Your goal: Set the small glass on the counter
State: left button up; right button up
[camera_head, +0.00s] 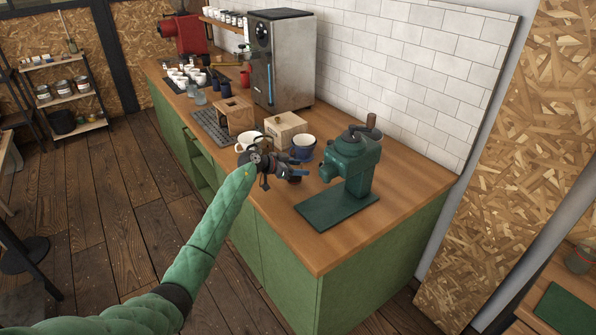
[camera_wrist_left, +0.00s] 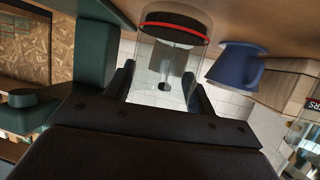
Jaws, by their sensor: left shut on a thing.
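The counter (camera_wrist_left: 255,18) shows at the top of that view, close to the glass's banded end. I cannot tell whether the glass touches the counter. In the head view the glass is too small and covered to make out. My right gripper is not in view.
The green grinder (camera_head: 350,160) with its flat base (camera_head: 335,206) stands right of the gripper. The counter's right end is clear.

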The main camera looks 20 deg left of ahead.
pick_arm(q)
jog(key=shift+f, duration=1.05)
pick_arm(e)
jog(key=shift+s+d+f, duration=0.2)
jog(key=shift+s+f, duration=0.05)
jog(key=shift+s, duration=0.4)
pick_arm(q)
jog(key=shift+f, duration=0.1)
jog(key=o, duration=1.1)
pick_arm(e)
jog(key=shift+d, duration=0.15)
pick_arm(q)
jog(key=shift+s+a, duration=0.1)
jog(key=shift+a, duration=0.1)
jog(key=shift+r+b+v, duration=0.15)
jog(key=shift+b+v, duration=0.65)
jog(key=shift+v, duration=2.15)
jog(key=shift+r+b+v, duration=0.1)
jog(key=shift+b+v, duration=0.65)
jog(key=shift+v, duration=2.2)
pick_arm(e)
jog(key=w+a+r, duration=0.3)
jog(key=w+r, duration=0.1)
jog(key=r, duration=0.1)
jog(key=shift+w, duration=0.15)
pick_arm(q)
jog(key=shift+d, duration=0.15)
